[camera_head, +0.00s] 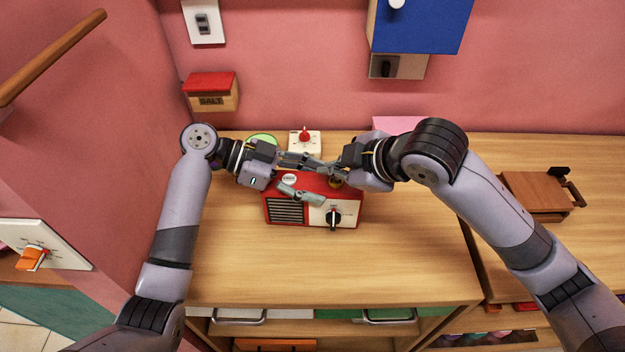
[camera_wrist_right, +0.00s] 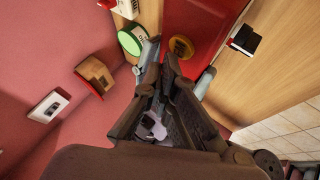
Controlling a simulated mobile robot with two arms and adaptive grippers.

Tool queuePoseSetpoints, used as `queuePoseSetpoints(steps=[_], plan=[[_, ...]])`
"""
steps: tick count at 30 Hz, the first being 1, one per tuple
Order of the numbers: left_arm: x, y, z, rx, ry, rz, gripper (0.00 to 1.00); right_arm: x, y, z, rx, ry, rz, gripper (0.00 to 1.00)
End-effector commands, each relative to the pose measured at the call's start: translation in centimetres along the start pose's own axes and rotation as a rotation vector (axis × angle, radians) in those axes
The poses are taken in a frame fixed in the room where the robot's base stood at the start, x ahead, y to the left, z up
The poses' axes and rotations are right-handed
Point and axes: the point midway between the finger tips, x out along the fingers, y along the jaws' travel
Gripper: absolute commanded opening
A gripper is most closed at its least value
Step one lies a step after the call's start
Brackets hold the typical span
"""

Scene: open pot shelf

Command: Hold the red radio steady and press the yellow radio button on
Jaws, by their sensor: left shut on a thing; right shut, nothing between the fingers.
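The red radio (camera_head: 287,212) stands upright on the wooden counter, with a dark grille and a cream dial panel on its front. It also shows in the right wrist view (camera_wrist_right: 212,25). The round yellow button (camera_head: 335,183) is on its top, right of the middle, and shows in the right wrist view (camera_wrist_right: 181,46). My left gripper (camera_head: 312,182) is shut on the radio, one finger in front and one behind. My right gripper (camera_head: 322,170) is shut and empty, its tips (camera_wrist_right: 169,62) above the radio close to the yellow button. I cannot tell whether they touch.
A white timer with a red knob (camera_head: 304,142) and a green-lidded can (camera_head: 262,140) stand behind the radio. A salt box (camera_head: 212,92) hangs on the wall. A wooden board (camera_head: 537,193) lies at the right. The counter front is clear.

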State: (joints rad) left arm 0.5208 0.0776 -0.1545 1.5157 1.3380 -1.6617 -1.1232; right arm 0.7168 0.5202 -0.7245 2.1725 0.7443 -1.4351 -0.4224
Motion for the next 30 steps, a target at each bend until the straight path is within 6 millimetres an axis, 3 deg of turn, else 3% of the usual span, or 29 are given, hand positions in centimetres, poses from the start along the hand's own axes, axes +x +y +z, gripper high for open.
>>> queuePoseSetpoints(steps=[30], plan=[[0.12, 0.12, 0.41, -0.006, -0.007, 0.004, 0.00, 0.46, -0.29, 0.36, 0.000, -0.001, 0.000, 0.00]])
